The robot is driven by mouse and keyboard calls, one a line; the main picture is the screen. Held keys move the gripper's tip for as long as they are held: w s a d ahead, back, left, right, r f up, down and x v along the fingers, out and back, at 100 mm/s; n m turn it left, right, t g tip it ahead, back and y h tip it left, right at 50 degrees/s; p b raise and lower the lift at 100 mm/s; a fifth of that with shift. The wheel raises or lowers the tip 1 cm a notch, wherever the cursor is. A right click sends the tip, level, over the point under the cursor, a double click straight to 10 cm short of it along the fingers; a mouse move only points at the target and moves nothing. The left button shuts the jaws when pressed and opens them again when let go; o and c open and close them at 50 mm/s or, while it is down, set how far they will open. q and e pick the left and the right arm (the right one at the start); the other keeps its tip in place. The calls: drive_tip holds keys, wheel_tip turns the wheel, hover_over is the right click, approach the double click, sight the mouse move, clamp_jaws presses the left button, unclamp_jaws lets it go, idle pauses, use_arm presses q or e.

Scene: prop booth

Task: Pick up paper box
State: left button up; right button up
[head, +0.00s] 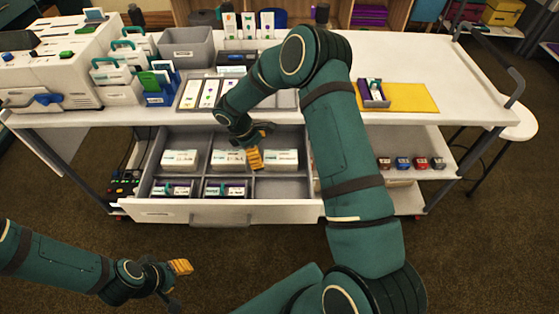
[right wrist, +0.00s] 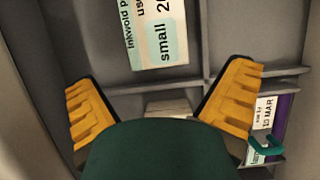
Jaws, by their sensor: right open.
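White paper boxes with green-edged labels lie in the back row of an open divided drawer: a left box (head: 180,158), a middle box (head: 229,160) and a right box (head: 281,158). My right gripper (head: 256,148) is over the drawer between the middle and right boxes. A paper box (right wrist: 158,35) marked "small" lies beyond the fingers there, partly cut off at the top. My left gripper (head: 178,283) is low at the left, away from the drawer, with its fingers apart.
The drawer front (head: 250,211) and grey dividers surround the boxes. Purple trays (head: 226,188) with cards fill front compartments. On the tabletop above are a grey bin (head: 187,47), a yellow mat (head: 412,98) and a white machine (head: 55,65). Small coloured items (head: 403,163) sit right of the drawer.

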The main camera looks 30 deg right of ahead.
sight(280, 157)
drive_tip(key=s+d, duration=0.1)
drive_tip(key=d, duration=0.1)
drive_tip(key=s+d, duration=0.1)
drive_tip(key=d, duration=0.1)
drive_tip(key=shift+s, duration=0.2)
drive_tip(key=shift+s+d+f+b, duration=0.25)
drive_tip(key=shift+d+f, duration=0.05)
drive_tip(key=shift+f, duration=0.2)
drive_tip(key=shift+s+d+f+b, duration=0.2)
drive_tip(key=shift+d+f, duration=0.05)
drive_tip(key=shift+f, duration=0.2)
drive_tip(key=shift+d+f, duration=0.15)
drive_tip(key=shift+f, duration=0.25)
drive_tip(key=shift+f+b, duration=0.3)
drive_tip(key=c, duration=0.8)
